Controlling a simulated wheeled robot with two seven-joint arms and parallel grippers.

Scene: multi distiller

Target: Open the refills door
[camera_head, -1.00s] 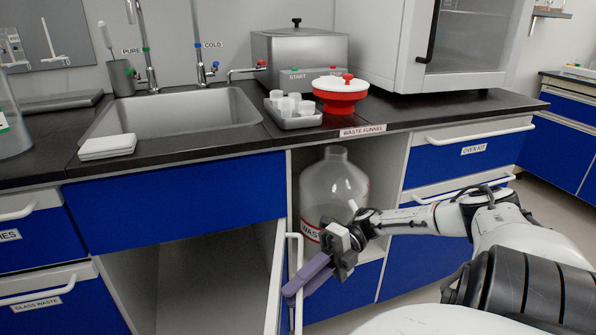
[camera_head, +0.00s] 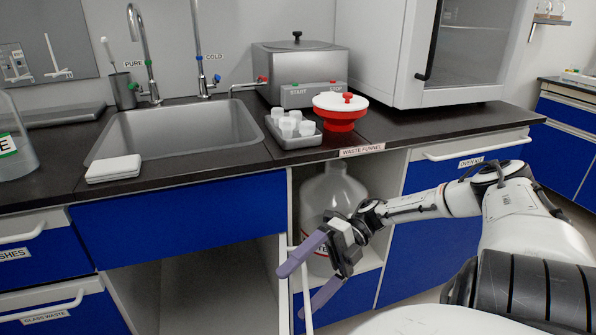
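The cabinet door (camera_head: 284,302) under the sink stands open, seen nearly edge-on at the right side of the opening. No refills label is readable on it. Its white bar handle (camera_head: 296,258) is partly hidden behind my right gripper. My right gripper (camera_head: 291,293) is at the door's edge by the handle, with its two purple fingers spread apart. It is open, and I see nothing held between the fingers. Whether a finger touches the door or handle cannot be told. The cabinet interior (camera_head: 215,290) shows to the left. My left gripper is not in view.
A large waste bottle (camera_head: 332,195) stands in the open bay just behind my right gripper. Blue drawers with white handles flank both sides. The counter above holds a sink (camera_head: 180,130), a tray of cups (camera_head: 290,130) and a red waste funnel (camera_head: 340,110).

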